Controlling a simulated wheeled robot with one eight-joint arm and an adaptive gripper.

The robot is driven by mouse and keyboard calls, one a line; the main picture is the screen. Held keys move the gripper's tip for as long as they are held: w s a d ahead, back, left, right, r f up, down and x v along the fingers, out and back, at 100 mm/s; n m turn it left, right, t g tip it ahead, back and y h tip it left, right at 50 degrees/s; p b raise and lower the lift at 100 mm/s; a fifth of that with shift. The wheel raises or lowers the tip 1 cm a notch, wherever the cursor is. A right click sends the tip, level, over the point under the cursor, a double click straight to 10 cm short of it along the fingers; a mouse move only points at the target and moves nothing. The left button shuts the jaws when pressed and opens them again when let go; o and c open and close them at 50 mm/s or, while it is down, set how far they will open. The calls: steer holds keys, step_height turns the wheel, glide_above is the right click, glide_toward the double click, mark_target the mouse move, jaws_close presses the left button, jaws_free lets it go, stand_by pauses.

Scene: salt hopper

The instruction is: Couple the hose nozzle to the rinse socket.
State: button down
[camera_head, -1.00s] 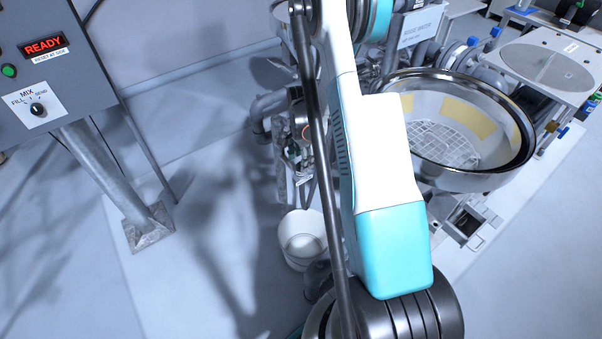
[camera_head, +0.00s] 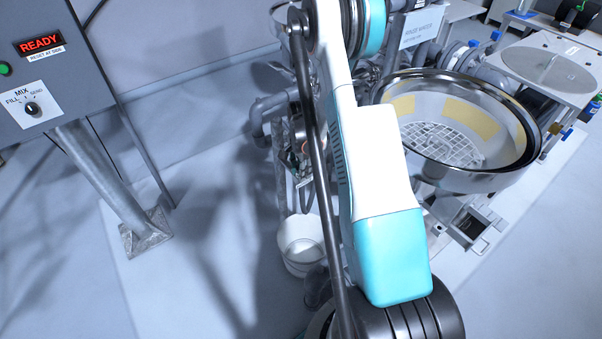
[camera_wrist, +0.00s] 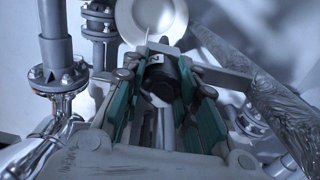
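In the wrist view my gripper (camera_wrist: 163,88) shows two fingers with green pads, spread apart. A dark cylindrical piece (camera_wrist: 161,77) with a pale round face lies between the fingertips. It may be the hose nozzle or the rinse socket; I cannot tell which, nor whether the pads press on it. In the head view my white and turquoise arm hides the gripper and much of the pipework (camera_head: 301,160) where the gripper appears to be. I cannot clearly make out the nozzle or socket there.
A white bucket (camera_head: 301,256) stands on the floor below the pipework. A wide steel basin (camera_head: 529,168) with a grid inside is at the right. A control panel (camera_head: 60,98) reading READY is at the left. Flanged pipe (camera_wrist: 57,75) runs close left of my gripper.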

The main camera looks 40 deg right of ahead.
steer(key=shift+r, duration=0.15)
stand_by(0.4)
steer(key=shift+r+p, duration=1.45)
steer(key=shift+r, duration=1.25)
